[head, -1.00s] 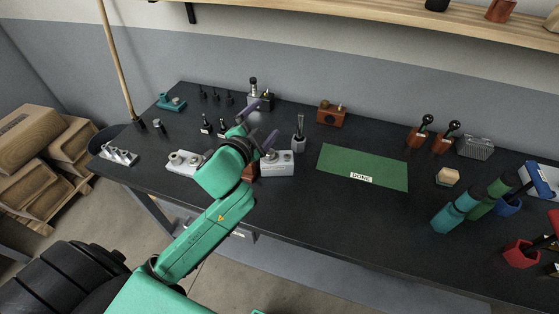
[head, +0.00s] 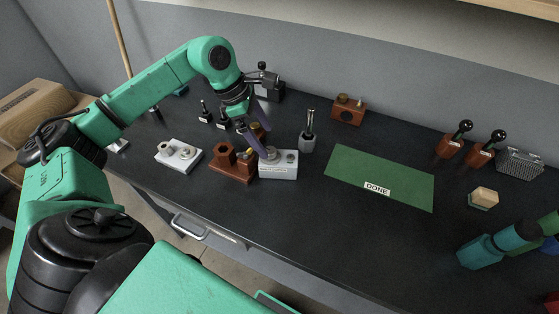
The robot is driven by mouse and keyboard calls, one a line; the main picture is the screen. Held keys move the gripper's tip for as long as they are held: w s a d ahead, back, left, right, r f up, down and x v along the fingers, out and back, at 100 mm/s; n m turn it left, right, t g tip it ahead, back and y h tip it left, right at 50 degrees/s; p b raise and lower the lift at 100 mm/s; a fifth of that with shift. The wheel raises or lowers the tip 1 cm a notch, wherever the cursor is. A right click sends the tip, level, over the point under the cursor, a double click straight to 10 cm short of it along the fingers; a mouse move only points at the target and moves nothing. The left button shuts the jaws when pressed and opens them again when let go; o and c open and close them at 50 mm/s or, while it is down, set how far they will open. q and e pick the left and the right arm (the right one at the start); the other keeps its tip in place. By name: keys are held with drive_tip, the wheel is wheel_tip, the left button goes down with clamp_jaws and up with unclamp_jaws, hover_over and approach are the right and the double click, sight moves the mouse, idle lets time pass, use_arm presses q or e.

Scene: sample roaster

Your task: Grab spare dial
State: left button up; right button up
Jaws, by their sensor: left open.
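My left gripper (head: 262,133) reaches down from above with two purple fingers, open. Its fingertips are over the left part of a light grey labelled block (head: 279,171), close to a round grey dial-like knob (head: 269,154) on its top. I cannot tell whether a finger touches this knob. A second round piece (head: 290,158) sits on the right of the block. The label is too small to read, so which piece is the spare dial is not certain. My right gripper is out of view.
A brown wooden holder (head: 232,165) stands just left of the grey block, and a grey cup with a tool (head: 308,142) to its right. A green mat marked DONE (head: 380,178) lies further right. Black-knobbed handles (head: 457,139) stand at the back right. The front middle table is clear.

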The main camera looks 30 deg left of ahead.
sight(273, 150)
use_arm(q)
drive_tip(key=p+x, duration=0.3)
drive_tip(key=x, duration=0.5)
drive_tip(key=shift+w+f, duration=0.1)
drive_tip(key=shift+w, duration=0.05)
drive_tip(key=shift+f, duration=0.2)
drive_tip(key=shift+w+r, duration=0.1)
clamp_jaws()
